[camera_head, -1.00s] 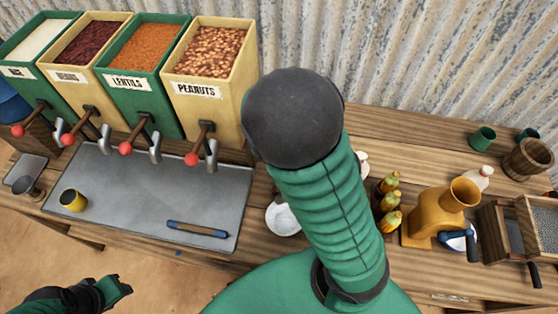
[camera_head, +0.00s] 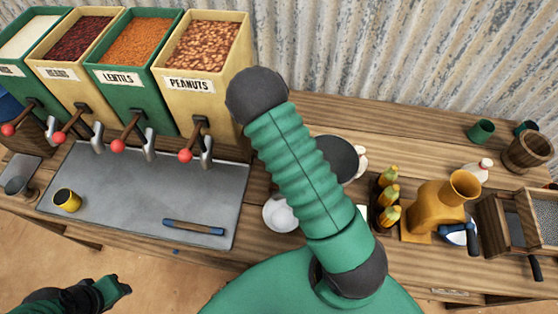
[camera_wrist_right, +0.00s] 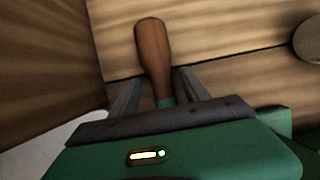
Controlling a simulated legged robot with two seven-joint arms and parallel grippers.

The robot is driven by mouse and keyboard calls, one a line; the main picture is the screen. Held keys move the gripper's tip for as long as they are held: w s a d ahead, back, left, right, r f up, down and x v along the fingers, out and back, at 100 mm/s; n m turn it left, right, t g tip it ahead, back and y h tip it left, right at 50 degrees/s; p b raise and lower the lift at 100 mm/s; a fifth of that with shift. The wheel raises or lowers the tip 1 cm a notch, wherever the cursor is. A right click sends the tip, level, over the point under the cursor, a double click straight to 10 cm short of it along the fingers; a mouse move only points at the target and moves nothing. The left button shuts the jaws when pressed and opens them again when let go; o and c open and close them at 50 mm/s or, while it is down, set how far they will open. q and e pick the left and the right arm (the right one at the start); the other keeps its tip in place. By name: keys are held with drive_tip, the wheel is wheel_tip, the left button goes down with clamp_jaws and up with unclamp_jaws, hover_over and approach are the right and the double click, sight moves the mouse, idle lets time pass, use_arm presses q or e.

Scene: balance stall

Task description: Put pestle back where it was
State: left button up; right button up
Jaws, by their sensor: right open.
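The pestle (camera_wrist_right: 152,50) shows in the right wrist view as a brown, rounded wooden handle with a green part low down between the fingers. My right gripper (camera_wrist_right: 158,90) is open, with one finger on each side of the pestle. I cannot tell whether either finger touches it. In the head view my right arm hides the right gripper and the pestle. My left gripper (camera_head: 117,288) is at the lower left, off the table's front edge and away from the pestle; its jaws are too small to read.
A white bowl (camera_head: 279,213) stands left of my right arm. Grain bins (camera_head: 200,70) line the back left. A grey metal sheet (camera_head: 150,190) holds a yellow cup (camera_head: 67,200) and a blue-ended bar (camera_head: 194,227).

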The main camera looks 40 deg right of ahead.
clamp_jaws()
idle(0.3)
drive_tip(key=shift+r, duration=0.2)
